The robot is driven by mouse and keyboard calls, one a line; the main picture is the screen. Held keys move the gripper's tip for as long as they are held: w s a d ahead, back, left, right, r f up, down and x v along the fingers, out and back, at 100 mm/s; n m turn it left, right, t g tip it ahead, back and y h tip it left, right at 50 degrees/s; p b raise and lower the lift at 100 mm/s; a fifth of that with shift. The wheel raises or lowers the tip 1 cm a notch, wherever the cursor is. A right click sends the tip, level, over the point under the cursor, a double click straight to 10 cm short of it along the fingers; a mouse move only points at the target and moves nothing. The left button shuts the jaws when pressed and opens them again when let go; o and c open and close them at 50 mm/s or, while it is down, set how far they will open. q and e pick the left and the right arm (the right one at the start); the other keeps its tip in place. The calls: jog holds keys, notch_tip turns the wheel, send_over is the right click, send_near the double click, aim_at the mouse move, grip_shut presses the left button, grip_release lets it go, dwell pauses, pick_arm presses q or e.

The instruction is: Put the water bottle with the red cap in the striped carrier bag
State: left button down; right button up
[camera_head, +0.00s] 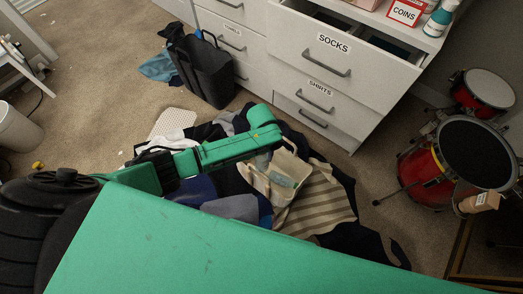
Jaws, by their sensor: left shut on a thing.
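A beige carrier bag (257,181) stands open among heaped clothes in the middle, its handles up. Striped beige and brown cloth (322,203) lies right beside it; I cannot tell whether it belongs to the bag. My left arm reaches in from the left, and my left gripper (264,157) points down at the bag's mouth, partly hidden behind the arm. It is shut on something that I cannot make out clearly. A pale, see-through shape (284,181) shows in the bag's opening; it may be a bottle. No red cap can be made out. My right gripper is out of view.
Dark and blue clothes (237,208) lie around the bag. A white drawer unit (335,85) with its top drawer open stands behind.

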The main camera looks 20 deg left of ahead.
pick_arm(q)
grip_release()
notch_tip(320, 180, up, 14)
jog(key=p, duration=0.3)
jog(key=shift+r+p, duration=0.25)
jog(key=shift+p, duration=0.1)
